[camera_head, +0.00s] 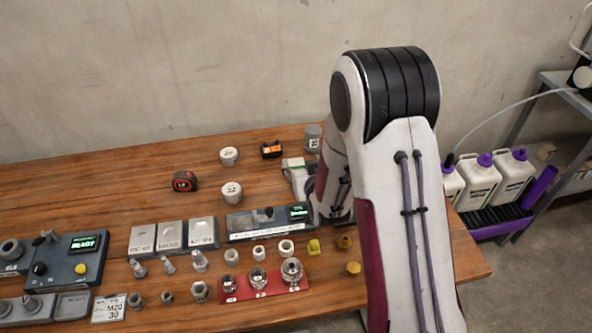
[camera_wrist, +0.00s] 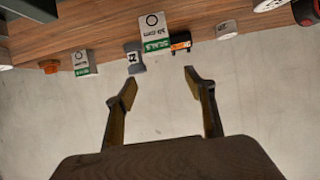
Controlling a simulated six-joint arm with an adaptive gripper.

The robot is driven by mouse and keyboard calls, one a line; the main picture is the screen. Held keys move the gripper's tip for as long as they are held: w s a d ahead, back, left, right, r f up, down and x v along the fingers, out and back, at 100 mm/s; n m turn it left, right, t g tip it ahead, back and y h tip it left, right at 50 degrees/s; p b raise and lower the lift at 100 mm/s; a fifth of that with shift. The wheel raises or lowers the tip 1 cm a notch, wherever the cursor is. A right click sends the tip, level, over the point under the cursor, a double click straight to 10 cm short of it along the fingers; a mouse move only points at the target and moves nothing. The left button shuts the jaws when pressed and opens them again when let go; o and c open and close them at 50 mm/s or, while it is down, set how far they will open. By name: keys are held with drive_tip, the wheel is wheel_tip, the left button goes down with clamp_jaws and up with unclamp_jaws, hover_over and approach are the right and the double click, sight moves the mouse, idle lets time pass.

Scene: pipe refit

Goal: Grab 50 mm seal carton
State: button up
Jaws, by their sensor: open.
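In the wrist view my gripper (camera_wrist: 160,82) is open and empty, its two fingers apart. A white and green carton (camera_wrist: 153,32) with a ring mark stands on the table beyond the fingertips, roughly in line with the gap. A second, similar white and green carton (camera_wrist: 84,63) stands further left. The print on both is too small to read surely, so I cannot tell the 50 mm one by its label. In the head view one carton (camera_head: 293,162) shows beside my arm, which hides my fingertips.
A grey labelled container (camera_wrist: 134,58) and a black-orange item (camera_wrist: 180,42) stand close to the nearer carton. White capped pieces (camera_head: 229,155), a tape measure (camera_head: 185,181) and a grey fixture (camera_head: 268,222) are on the table (camera_head: 110,190). The table's back left is clear.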

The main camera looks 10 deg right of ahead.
sight(296, 162)
drive_tip(key=shift+w+f+t, duration=0.15)
drive_tip(key=shift+f, duration=0.5)
drive_tip(key=shift+w+f+t, duration=0.1)
drive_tip(key=shift+f+t, duration=0.05)
drive_tip(key=shift+f, duration=0.45)
drive_tip(key=shift+x, duration=1.3)
drive_tip(key=shift+w+a+f, duration=0.2)
drive_tip(key=shift+w+f, duration=0.9)
drive_tip(key=shift+w, duration=0.15)
drive_tip(key=shift+x, duration=1)
drive_tip(key=c, duration=1.2)
